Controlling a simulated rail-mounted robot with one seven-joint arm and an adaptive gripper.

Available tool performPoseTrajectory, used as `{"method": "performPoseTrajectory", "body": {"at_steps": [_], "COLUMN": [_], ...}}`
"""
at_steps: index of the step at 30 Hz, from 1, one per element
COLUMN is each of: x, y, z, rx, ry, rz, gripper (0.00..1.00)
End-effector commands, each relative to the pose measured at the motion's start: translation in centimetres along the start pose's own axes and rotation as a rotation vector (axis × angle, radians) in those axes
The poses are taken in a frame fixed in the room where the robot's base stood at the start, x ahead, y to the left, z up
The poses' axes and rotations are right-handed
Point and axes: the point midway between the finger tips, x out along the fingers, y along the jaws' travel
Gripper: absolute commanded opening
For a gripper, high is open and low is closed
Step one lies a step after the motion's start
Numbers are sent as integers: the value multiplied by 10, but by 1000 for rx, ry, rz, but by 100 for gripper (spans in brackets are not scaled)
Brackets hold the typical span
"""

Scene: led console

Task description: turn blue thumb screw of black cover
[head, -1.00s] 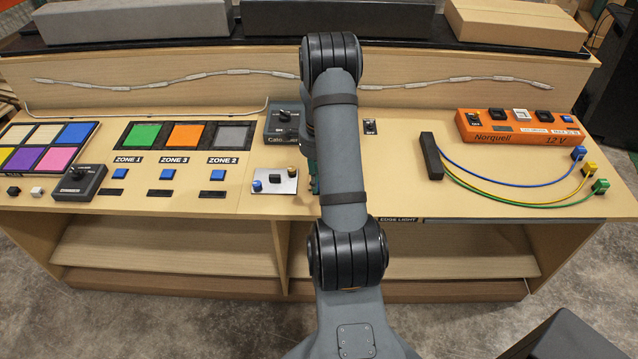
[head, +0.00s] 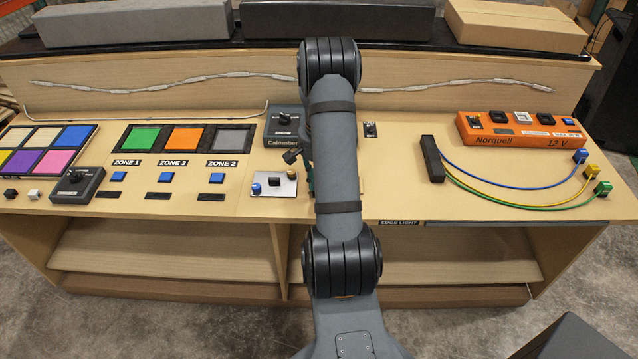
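A small silver plate (head: 274,192) lies on the console, left of my arm. A blue thumb screw (head: 256,189) stands at its left end. A small black piece (head: 274,181), which looks like the black cover, sits at the plate's middle. A dark tip (head: 291,156), seemingly part of my gripper, shows just above and behind the plate, apart from the blue screw in the picture. The rest of my gripper is hidden behind my arm, so its opening and any contact cannot be told.
A dark grey box with a knob (head: 284,122) stands behind the plate. Left are zone buttons (head: 167,177) and a knob box (head: 77,186). Right are a black block (head: 432,158) with coloured cables and an orange power unit (head: 520,131). Bare tabletop lies between.

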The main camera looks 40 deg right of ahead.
Motion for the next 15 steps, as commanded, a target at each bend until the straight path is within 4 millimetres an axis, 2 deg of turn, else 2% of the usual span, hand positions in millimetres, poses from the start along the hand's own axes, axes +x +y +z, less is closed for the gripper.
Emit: {"method": "performPoseTrajectory", "body": {"at_steps": [15], "x": [3], "y": [1], "z": [4], "rx": [-489], "ry": [-12], "rz": [0], "gripper": [0]}}
